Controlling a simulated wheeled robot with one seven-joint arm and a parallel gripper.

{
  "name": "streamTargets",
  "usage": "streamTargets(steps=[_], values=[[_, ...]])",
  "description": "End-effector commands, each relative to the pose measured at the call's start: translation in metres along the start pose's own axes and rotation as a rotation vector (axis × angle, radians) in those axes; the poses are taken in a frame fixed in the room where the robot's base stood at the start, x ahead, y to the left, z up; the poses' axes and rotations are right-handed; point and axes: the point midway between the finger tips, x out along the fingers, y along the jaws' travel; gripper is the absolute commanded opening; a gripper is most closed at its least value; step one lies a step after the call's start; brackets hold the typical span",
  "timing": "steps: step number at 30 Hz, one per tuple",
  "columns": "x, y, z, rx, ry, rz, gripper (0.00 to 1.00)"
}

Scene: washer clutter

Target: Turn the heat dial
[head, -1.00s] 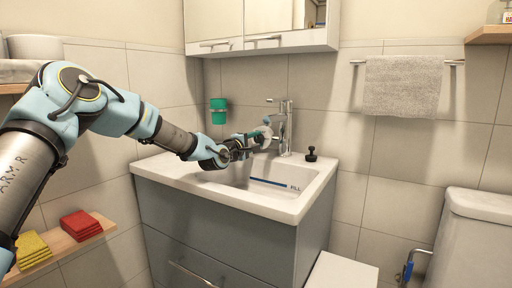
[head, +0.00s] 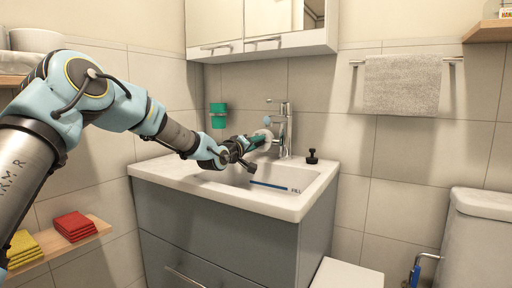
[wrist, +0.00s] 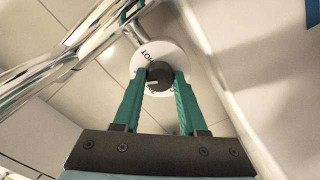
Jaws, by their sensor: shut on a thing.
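The heat dial is a dark round knob (wrist: 159,74) in front of a white disc (wrist: 172,52) marked "HOT" in the wrist view. In the head view the pale disc (head: 265,135) shows beside the tap, partly covered by my fingers. My gripper (wrist: 159,80) has green fingers, one on each side of the knob, shut on it. It also shows in the head view (head: 259,141), reaching over the basin from the left. A pale mark on the knob's face shows between the fingertips.
The chrome tap (head: 284,130) stands right behind the dial. The white basin (head: 215,189) lies below my gripper. A black stopper (head: 312,156) sits on its back right rim. A green cup (head: 218,115) hangs on the wall. The mirror cabinet (head: 262,27) is above.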

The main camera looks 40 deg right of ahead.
Motion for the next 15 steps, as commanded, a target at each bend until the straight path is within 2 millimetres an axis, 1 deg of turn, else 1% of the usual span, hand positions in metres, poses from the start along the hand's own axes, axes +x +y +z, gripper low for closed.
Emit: streamTargets(steps=[6, 15], values=[[-0.0001, -0.0007, 0.0013, 0.044, -0.002, -0.001, 0.0], [-0.0001, -0.0008, 0.0013, 0.052, -0.003, -0.001, 0.0]])
